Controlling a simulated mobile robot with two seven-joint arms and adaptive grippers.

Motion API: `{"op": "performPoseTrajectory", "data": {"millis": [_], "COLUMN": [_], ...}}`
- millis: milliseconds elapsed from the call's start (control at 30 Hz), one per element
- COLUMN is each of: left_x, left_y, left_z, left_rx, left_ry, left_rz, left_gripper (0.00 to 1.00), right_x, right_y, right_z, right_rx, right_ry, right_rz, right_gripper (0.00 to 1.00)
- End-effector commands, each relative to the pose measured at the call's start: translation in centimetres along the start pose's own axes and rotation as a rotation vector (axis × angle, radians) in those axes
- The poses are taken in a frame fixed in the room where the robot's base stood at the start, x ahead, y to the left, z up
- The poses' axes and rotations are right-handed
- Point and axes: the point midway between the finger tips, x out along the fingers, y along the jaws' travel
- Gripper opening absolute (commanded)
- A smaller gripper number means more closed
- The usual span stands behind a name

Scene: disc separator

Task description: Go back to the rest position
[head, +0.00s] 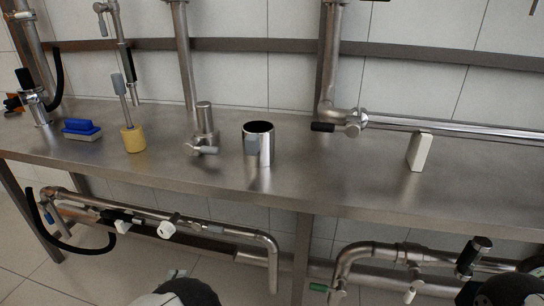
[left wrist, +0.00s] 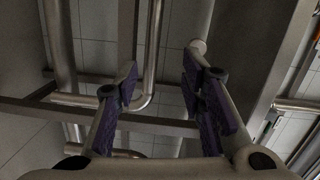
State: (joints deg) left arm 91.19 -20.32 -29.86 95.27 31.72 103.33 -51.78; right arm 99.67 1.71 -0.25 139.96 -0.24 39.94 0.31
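My left gripper (left wrist: 160,70) shows in the left wrist view. Its two purple-padded fingers stand wide apart with nothing between them. Pipes and a tiled wall lie beyond it. In the head view, dark rounded parts of my arms show at the bottom edge, left of centre and at the right corner. I cannot make out gripper fingers there. My right gripper is not visible in either view.
A steel table (head: 310,185) crosses the head view. On it stand a blue brush (head: 81,130), a yellow-headed tool (head: 133,139), a valve fitting (head: 205,125), a metal cup (head: 259,148) and a white block (head: 420,152). Pipes (head: 270,250) run below the table.

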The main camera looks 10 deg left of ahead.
Motion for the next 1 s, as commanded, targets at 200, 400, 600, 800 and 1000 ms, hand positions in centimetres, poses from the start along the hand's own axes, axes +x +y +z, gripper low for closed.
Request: {"op": "performPoseTrajectory", "data": {"millis": [200, 400, 600, 800, 1000], "left_x": [-16.3, -32.5, -39.0, -39.7, -39.6], "left_y": [3.3, 1.3, -1.4, -1.4, -1.3], "left_z": [7.8, 1.6, -2.6, -2.9, -2.8], "left_rx": [-0.553, -0.937, -1.04, -1.04, -1.039], "left_ry": [-0.663, -1.162, -1.364, -1.386, -1.384], "left_rz": [0.647, 1.053, 1.23, 1.247, 1.245], "left_gripper": [0.36, 0.36, 0.36, 0.36, 0.36], "right_x": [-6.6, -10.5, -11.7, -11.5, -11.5], "right_y": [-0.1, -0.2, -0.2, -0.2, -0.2], "right_z": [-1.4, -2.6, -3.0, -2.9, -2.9], "right_rx": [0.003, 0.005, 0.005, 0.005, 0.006], "right_ry": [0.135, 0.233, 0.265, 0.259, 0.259], "right_rz": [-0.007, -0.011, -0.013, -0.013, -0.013], "right_gripper": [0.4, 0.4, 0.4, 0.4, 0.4]}}
